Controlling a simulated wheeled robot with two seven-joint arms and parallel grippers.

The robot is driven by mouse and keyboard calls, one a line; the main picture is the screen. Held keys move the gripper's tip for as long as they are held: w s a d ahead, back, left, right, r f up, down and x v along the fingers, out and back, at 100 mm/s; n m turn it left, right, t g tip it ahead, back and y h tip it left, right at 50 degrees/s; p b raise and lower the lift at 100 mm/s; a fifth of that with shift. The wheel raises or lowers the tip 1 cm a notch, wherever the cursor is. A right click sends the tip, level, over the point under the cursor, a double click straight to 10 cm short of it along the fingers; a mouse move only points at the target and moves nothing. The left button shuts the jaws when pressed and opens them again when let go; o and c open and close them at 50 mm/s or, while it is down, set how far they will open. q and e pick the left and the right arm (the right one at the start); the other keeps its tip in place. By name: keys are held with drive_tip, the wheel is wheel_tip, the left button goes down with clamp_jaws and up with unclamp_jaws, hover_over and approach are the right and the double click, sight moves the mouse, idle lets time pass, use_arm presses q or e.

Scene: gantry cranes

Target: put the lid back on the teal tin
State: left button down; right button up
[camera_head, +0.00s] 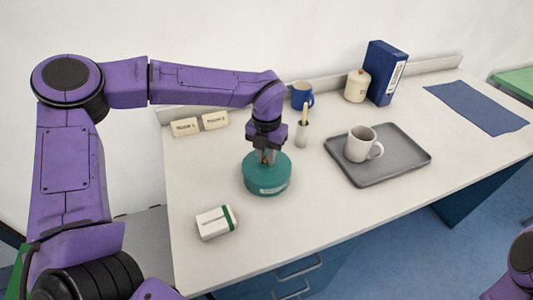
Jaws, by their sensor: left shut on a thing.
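I cannot tell from this angle whether the lid is fully seated. My left gripper (266,157) points straight down over the middle of the lid and is shut on the lid, seemingly by its knob. The fingers hide the knob. My right gripper is out of view; only part of my right arm shows at the lower right corner.
A white box with a green band (216,222) lies front left of the tin. Two small cards (185,127) stand behind. A holder with a stick (301,138), blue mug (301,95), cream canister (357,86) and blue binder (385,72) stand behind right. A grey tray (400,171) carries a white mug (360,145).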

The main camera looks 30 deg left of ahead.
use_arm(q)
drive_tip(key=shift+c, duration=2.2)
unclamp_jaws()
drive_tip(key=shift+r+p, duration=3.05)
drive_tip(key=shift+r, duration=0.45)
clamp_jaws()
drive_tip(key=shift+f, duration=0.1)
